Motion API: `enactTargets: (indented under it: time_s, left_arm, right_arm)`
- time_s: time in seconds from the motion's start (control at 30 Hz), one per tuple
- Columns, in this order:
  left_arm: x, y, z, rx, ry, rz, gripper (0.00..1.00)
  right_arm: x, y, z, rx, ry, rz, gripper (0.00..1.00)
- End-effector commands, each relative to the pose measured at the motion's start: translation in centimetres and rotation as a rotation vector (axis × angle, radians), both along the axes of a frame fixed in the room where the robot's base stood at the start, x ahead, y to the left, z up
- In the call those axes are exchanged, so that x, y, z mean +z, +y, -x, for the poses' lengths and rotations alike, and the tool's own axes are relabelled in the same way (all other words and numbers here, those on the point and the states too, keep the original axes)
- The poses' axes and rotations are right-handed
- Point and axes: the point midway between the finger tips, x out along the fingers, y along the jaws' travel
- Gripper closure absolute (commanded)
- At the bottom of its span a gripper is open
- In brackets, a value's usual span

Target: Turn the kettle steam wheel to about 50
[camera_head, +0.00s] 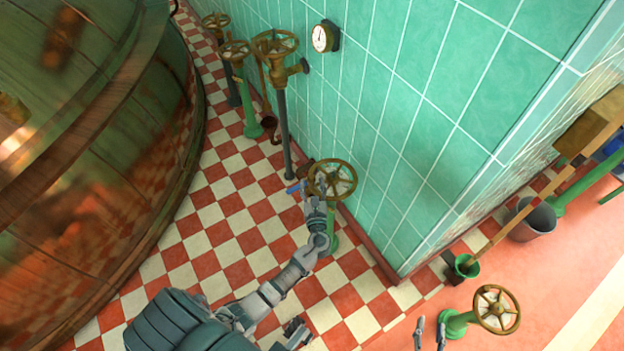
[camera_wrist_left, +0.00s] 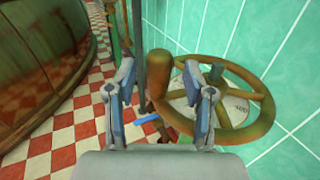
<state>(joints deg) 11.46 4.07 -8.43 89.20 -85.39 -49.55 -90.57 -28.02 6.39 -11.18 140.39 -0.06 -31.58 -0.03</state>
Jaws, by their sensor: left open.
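A brass hand wheel (camera_head: 349,178) on a green stand is beside the green tiled wall, near the middle of the head view. In the left wrist view, the wheel (camera_wrist_left: 262,118) has a pale dial plate (camera_wrist_left: 236,108) with dark figures too small to read surely. An upright brass crank handle (camera_wrist_left: 164,85) stands at the wheel's left side. My left gripper (camera_head: 308,190) is at the wheel's left edge. In the left wrist view its open fingers (camera_wrist_left: 162,108) stand either side of the handle; contact is unclear. My right gripper (camera_head: 430,333) has its fingertips apart at the bottom edge.
Other brass wheels (camera_head: 276,43) stand along the wall at the back, near a round gauge (camera_head: 321,38). A large copper kettle (camera_head: 110,130) fills the left. Another wheel (camera_head: 497,309) is near my right gripper. A grey bucket (camera_head: 533,221) stands at the right.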

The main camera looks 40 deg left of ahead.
Motion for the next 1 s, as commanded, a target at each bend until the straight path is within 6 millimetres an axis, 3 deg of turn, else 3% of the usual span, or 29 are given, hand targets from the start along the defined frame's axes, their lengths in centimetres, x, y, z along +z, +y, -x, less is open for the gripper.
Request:
enactTargets:
  time_s: [0.2, 0.4, 1.0]
  left_arm:
    - [-0.1, -3.3, 3.8, 0.000, 0.001, 0.001, 0.47]
    - [-0.1, -5.5, 6.2, 0.000, 0.000, 0.000, 0.47]
    - [0.0, -6.2, 7.0, 0.001, -0.001, -0.002, 0.47]
  right_arm:
    - [0.0, 0.0, 0.0, 0.000, 0.000, 0.000, 0.60]
    - [0.0, 0.0, 0.0, 0.000, 0.000, 0.000, 0.60]
    - [-0.1, 0.0, -0.1, -0.001, 0.001, 0.001, 0.60]
